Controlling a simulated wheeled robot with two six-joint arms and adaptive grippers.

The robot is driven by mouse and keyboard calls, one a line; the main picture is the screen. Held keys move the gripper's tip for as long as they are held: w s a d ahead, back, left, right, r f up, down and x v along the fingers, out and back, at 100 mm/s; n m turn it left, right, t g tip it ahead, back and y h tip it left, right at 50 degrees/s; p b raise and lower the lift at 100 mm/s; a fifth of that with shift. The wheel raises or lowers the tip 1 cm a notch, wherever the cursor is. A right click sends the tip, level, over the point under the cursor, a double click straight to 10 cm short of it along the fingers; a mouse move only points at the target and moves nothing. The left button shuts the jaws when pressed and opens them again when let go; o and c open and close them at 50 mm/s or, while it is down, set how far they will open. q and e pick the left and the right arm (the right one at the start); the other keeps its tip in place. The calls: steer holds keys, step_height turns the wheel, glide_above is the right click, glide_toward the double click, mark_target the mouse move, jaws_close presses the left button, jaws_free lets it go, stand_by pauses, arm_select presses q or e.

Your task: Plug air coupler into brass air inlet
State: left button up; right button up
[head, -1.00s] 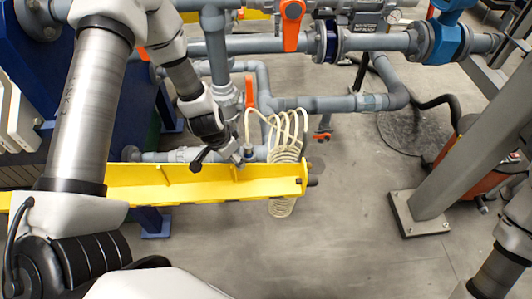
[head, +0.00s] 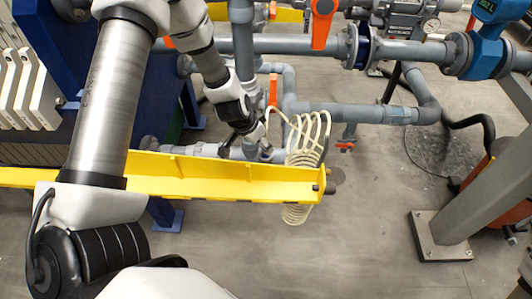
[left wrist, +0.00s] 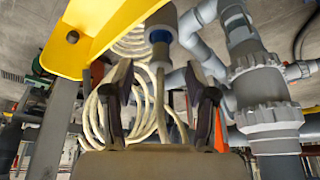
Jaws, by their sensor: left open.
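The air coupler (left wrist: 161,27) is a grey cylinder with a blue ring. In the left wrist view it is at the top middle, and its cream hose runs down between my fingers. In the head view the coupler (head: 266,153) stands behind the yellow beam, close beside my left gripper (head: 247,143). The left gripper also shows in the left wrist view (left wrist: 160,100), with its two dark fingers apart and nothing clamped. The coiled cream hose (head: 305,150) hangs at the beam's right end. I cannot make out the brass air inlet. My right gripper is out of view.
The yellow beam (head: 230,180) lies just in front of the left gripper. Grey pipes (head: 350,112) and a valve with an orange handle (head: 322,25) are behind it. A grey post (head: 480,190) stands at the right. Open floor lies between beam and post.

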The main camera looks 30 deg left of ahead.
arm_select(q)
steer(key=b+x, duration=0.3)
steer(key=x, duration=0.2)
steer(key=shift+w, duration=0.15)
steer(key=shift+w+f, duration=0.1)
steer(key=shift+w, duration=0.05)
steer(key=shift+r, duration=0.2)
jaws_close()
